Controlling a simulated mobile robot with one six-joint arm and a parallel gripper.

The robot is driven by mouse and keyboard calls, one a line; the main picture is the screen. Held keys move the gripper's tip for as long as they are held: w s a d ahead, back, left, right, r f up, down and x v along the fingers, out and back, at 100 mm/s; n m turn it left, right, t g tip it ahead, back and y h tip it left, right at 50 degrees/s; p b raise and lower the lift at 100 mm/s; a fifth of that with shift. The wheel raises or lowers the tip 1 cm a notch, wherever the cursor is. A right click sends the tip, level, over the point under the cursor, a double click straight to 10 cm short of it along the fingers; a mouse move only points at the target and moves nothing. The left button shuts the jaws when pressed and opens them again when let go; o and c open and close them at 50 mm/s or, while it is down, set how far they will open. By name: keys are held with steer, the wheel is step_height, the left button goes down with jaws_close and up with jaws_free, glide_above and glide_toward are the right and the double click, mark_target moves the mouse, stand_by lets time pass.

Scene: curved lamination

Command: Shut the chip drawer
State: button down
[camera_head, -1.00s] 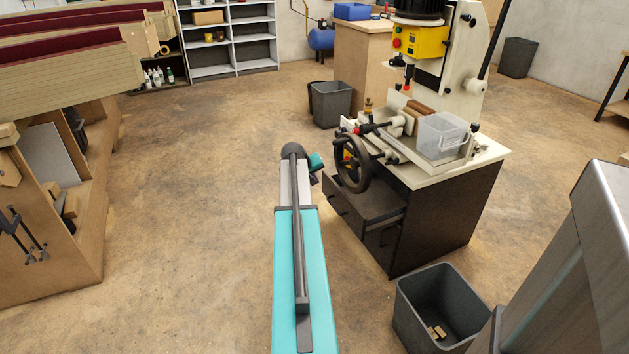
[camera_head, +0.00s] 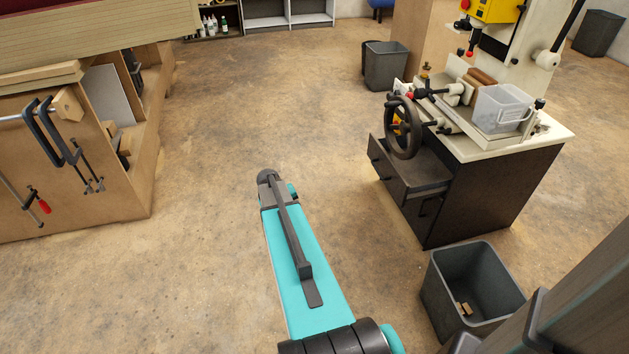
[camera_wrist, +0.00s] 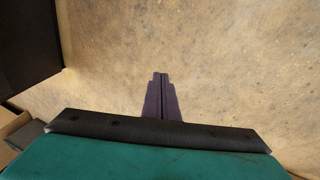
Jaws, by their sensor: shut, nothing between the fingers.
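The chip drawer (camera_head: 386,168) is in the dark cabinet under the drill-press-like machine, right of centre in the head view. It stands pulled out to the left, below the black handwheel, with its open top partly showing. My gripper (camera_wrist: 161,75) shows in the wrist view with its two dark fingers together, empty, over bare floor. In the head view my arm hides the fingers. The arm's far end is left of the drawer, with floor visible between them.
The handwheel (camera_head: 403,128) juts out above the drawer. A grey bin (camera_head: 447,297) with wood scraps stands in front of the cabinet (camera_head: 490,195). A workbench (camera_head: 90,185) with clamps is at left. Floor (camera_head: 225,150) between bench and cabinet is clear. A dark surface (camera_wrist: 25,45) fills the wrist view's upper left.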

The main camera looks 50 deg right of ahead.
steer(key=s+a+f+n+g+y, duration=0.15)
steer(key=a+f, duration=0.25)
steer(key=a, duration=0.4)
steer(key=s+a+f, duration=0.2)
steer(key=a+f, duration=0.1)
steer(key=a, duration=0.5)
steer(key=s+a+f+n+y, duration=0.15)
steer(key=a+f, duration=0.25)
steer(key=a, duration=0.5)
steer(key=s+a+f+n+g, duration=0.1)
steer(key=s+a+f, duration=0.1)
steer(key=s+a, duration=0.7)
steer(key=s+a+f+n+g, duration=0.1)
steer(key=s+a+f+g, duration=0.1)
steer(key=s+a, duration=0.7)
steer(key=shift+s+a+f+n, duration=0.2)
steer(key=shift+f+n, duration=0.1)
steer(key=shift+f, duration=0.1)
steer(key=shift+g, duration=0.25)
